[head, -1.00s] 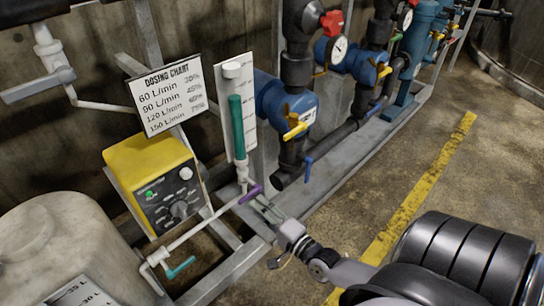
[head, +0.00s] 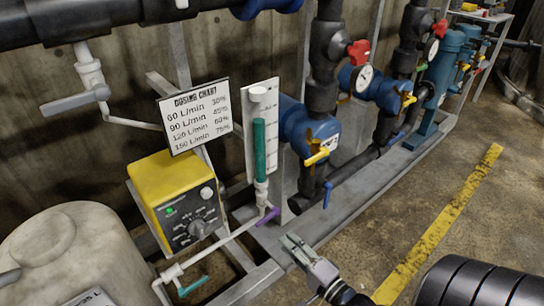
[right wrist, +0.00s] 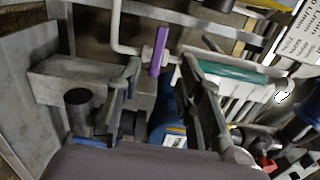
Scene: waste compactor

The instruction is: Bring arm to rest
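My right gripper (head: 291,243) is low in the head view, to the right of and below the purple valve handle (head: 268,217) and apart from it. In the right wrist view the two fingers of the right gripper (right wrist: 160,75) stand apart with nothing held between them. The purple handle (right wrist: 158,51) shows beyond the gap between them. In the head view the right arm comes in from the bottom right. I see no left gripper in either view.
A yellow dosing pump (head: 165,178) stands behind a pale tank (head: 65,255). A teal tube (head: 259,150), blue valve (head: 305,125) and blue handle (head: 327,195) are close to the frame (head: 380,175). Open floor (head: 445,165) lies right, with a yellow line (head: 450,215).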

